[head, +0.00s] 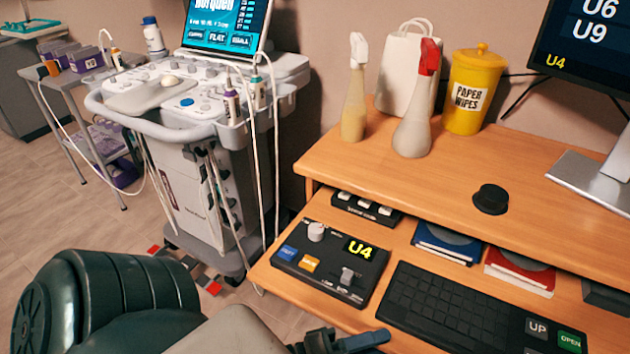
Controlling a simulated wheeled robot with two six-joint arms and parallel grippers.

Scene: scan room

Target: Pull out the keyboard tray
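The wooden keyboard tray (397,250) sits under the desk top (450,168) and sticks out in front of it. A black keyboard (450,303) and a dark control box (330,262) reading U4 lie on it. My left gripper (352,342) is at the bottom edge of the head view, at the tray's front edge near the keyboard's left end. Its fingers are partly cut off by the picture, and I cannot tell whether they are open or touch the tray. My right gripper is not in view.
Spray bottles (414,115), a white bag (405,65), a yellow wipes tub (473,90) and a monitor (590,45) stand on the desk. Blue and red booklets (520,270) lie farther back on the tray. An ultrasound cart (200,190) stands left, with hanging cables.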

